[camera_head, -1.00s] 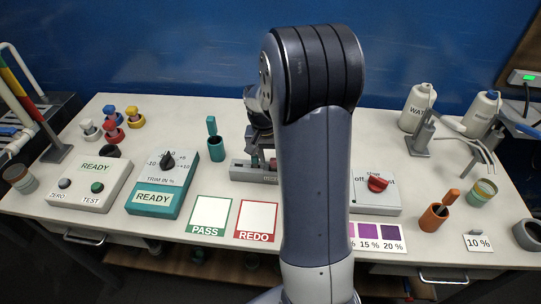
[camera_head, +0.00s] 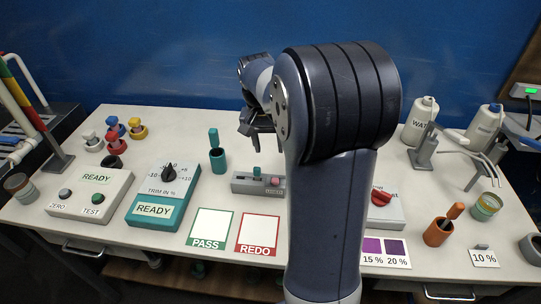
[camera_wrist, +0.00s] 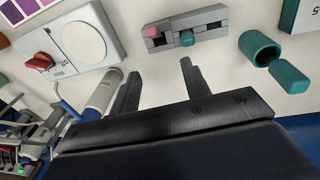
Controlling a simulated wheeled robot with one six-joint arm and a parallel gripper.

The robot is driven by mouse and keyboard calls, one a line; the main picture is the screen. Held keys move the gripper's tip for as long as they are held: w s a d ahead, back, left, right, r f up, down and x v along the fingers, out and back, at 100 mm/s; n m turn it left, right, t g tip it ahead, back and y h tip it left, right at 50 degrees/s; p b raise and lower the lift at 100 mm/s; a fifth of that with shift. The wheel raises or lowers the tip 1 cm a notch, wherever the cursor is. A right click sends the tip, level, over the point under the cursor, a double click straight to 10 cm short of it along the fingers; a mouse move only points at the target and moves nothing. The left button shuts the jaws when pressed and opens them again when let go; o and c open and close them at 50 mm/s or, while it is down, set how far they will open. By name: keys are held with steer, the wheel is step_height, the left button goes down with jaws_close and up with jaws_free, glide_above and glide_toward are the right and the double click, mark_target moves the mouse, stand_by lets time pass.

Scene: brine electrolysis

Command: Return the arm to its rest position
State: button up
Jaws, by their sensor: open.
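My gripper (camera_head: 262,128) hangs above the back middle of the table, apart from everything. In the wrist view its two black fingers (camera_wrist: 158,88) are spread apart with nothing between them. Below it in the head view stands a grey slider block (camera_head: 243,184) with a teal knob (camera_head: 257,173) and a pink knob (camera_head: 276,181). The same slider block shows ahead of the fingers in the wrist view (camera_wrist: 205,28). My arm covers part of the table's middle right in the head view.
A teal cup (camera_head: 218,160) with a teal stick stands left of the slider block. A switch box with a red knob (camera_head: 381,197), an orange cup (camera_head: 437,231) and white bottles (camera_head: 421,115) stand at right. The PASS card (camera_head: 210,227) and REDO card (camera_head: 259,232) lie in front.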

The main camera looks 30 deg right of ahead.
steer(key=shift+a+r, duration=0.1)
steer(key=shift+r, duration=0.3)
steer(key=shift+f, duration=0.1)
steer(key=f, duration=0.3)
steer(key=d+f, duration=0.1)
steer(key=f, duration=0.3)
steer(key=f+p, duration=0.1)
steer(key=f, duration=0.3)
steer(key=shift+s+d, duration=0.1)
steer(key=shift+d, duration=0.1)
steer(key=shift+a+r+p, duration=0.1)
steer(key=shift+r+p, duration=1.1)
steer(key=shift+r, duration=0.8)
steer(key=shift+f, duration=0.1)
